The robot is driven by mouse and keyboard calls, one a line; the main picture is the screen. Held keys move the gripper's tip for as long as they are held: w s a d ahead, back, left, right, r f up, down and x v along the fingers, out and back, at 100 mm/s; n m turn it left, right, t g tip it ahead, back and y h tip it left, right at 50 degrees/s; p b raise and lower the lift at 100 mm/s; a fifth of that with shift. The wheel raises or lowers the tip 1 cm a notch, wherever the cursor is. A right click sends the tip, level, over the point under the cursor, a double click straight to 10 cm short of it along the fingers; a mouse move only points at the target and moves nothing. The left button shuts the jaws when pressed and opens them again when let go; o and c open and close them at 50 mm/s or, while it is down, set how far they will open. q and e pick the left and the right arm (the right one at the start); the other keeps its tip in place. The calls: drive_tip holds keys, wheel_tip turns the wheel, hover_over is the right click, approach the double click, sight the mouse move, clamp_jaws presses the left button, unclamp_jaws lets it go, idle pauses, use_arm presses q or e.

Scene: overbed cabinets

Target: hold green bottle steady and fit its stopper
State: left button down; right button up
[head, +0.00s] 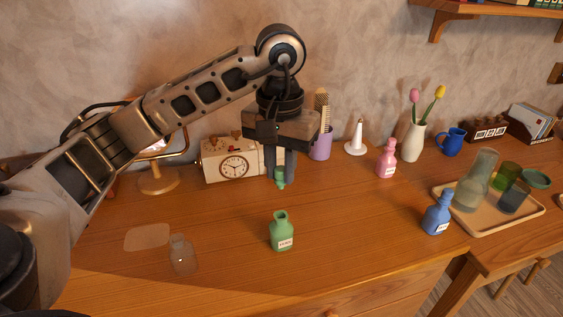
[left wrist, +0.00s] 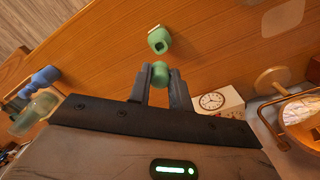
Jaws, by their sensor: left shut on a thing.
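The green bottle (head: 281,232) stands upright on the desk with a white label on its front and an open neck. It also shows in the left wrist view (left wrist: 159,40). My left gripper (head: 281,172) is shut on the green stopper (head: 280,181), which sticks out below the fingertips. The stopper shows between the fingers in the left wrist view (left wrist: 160,76). The gripper points down and holds the stopper behind and above the bottle, apart from it. My right gripper is not in view, and nothing holds the bottle.
A clear bottle (head: 183,255) stands left of the green one. A blue bottle (head: 437,216) stands beside a tray (head: 536,214) with glassware at right. A clock box (head: 213,166), purple cup (head: 321,147) and pink bottle (head: 387,160) line the back. Desk around the green bottle is clear.

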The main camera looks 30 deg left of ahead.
sight(280, 181)
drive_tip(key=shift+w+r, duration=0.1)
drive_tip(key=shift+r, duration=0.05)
use_arm(q)
drive_tip(key=shift+f+b, duration=0.2)
drive_tip(key=shift+b, duration=0.15)
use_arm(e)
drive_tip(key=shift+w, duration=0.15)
use_arm(q)
drive_tip(key=shift+f+b, duration=0.85)
drive_tip(key=shift+f, duration=0.05)
wheel_tip(280, 181, down, 2)
drive_tip(key=shift+f+b, duration=0.2)
drive_tip(key=shift+b, duration=0.9)
drive_tip(key=shift+f+b, duration=0.45)
drive_tip(key=shift+f, duration=0.1)
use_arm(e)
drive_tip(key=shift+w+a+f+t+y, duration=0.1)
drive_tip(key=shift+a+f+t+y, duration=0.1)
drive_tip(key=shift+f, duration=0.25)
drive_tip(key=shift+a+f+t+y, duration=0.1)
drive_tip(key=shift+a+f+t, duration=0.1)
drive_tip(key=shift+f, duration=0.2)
